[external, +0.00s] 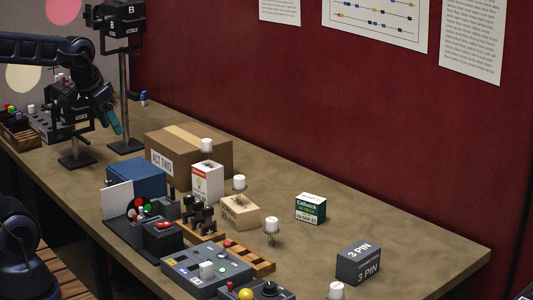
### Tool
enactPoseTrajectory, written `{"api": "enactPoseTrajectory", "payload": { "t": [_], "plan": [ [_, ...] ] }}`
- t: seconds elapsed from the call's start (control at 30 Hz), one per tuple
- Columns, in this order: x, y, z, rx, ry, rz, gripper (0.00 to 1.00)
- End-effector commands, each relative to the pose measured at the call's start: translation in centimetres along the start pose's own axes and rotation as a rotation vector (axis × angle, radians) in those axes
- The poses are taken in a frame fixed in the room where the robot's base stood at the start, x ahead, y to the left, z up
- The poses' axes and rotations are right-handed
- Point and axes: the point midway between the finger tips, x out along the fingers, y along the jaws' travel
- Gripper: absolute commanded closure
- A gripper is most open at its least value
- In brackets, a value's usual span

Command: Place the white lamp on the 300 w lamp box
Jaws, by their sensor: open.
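Several small white lamp-like pieces with round caps are in view, and I cannot tell which is the task's white lamp. One white cap (206,145) shows just above a white box with a coloured label (209,183); another white cap (239,182) is over a tan box (240,213). A third white cap (271,225) stands on a thin stem on the bare table, and a fourth (337,290) is at the bottom edge. The box prints are too small to find "300 w". My gripper (111,121), with teal fingers, is open, far left of these boxes.
A large cardboard box (222,158), a blue box (137,178), a green-and-white box (311,208) and a dark "3 PIN" box (359,264) stand on the table (425,242). Button panels (203,270) fill its front. A black stand (125,85) rises near my gripper. The right side is clear.

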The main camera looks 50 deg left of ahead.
Motion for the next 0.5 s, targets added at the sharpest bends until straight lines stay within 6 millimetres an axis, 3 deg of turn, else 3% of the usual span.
{"api": "enactPoseTrajectory", "payload": {
  "t": [0.1,0.23,0.5],
  "plan": [
    [-0.8,0.6,3.6,0.002,0.006,-0.011,0.40],
    [-1.0,1.0,6.5,0.001,0.006,-0.025,0.40],
    [-1.0,1.2,8.8,-0.001,0.004,-0.037,0.40]
  ]
}}
